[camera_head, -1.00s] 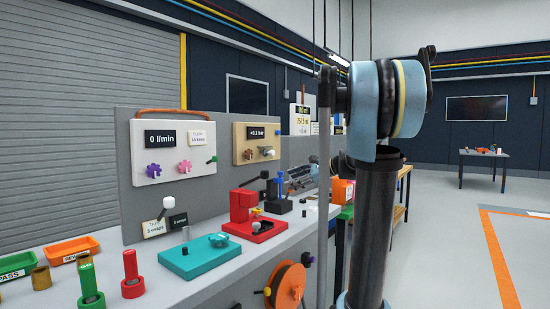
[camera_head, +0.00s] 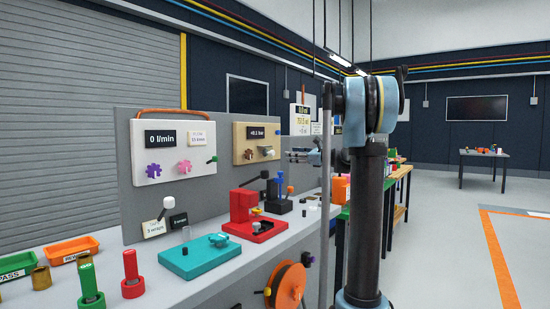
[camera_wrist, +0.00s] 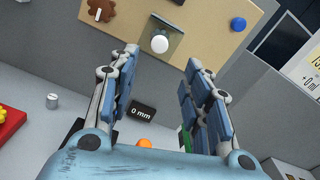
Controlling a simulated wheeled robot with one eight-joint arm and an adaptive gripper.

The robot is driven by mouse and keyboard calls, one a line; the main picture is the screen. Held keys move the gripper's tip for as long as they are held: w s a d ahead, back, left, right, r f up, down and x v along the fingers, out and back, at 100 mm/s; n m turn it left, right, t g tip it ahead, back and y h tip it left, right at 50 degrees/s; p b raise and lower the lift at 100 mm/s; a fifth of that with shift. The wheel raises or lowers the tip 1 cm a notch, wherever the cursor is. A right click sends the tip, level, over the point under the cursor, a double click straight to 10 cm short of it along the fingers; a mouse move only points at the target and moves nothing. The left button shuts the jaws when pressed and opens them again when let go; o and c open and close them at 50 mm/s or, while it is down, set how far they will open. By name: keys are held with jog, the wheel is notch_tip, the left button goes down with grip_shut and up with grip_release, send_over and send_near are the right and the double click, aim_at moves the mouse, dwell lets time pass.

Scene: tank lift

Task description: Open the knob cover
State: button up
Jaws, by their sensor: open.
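The knob cover (camera_wrist: 169,42) is a small see-through, greenish flap on a beige panel (camera_wrist: 205,18), at the top middle of the wrist view. A white ball (camera_wrist: 160,44) shows at its lower edge. The beige panel (camera_head: 240,140) also shows in the head view, with a small white knob (camera_head: 267,151) on its lower right. My gripper (camera_wrist: 163,60) is open and empty, its two fingers pointing towards the panel on either side of the cover in the picture. I cannot tell the remaining distance. In the head view my gripper (camera_head: 301,155) is small, right of the panel.
On the panel are a brown knob (camera_wrist: 98,9) and a blue knob (camera_wrist: 238,24). A black "0 mm" display (camera_wrist: 143,111) lies below. On the bench stand a red fixture (camera_head: 245,207), a black stand with a blue post (camera_head: 279,193) and a teal block (camera_head: 195,258).

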aim_at(274, 153)
jog(key=x, duration=1.1)
jog(key=shift+w+a, duration=0.15)
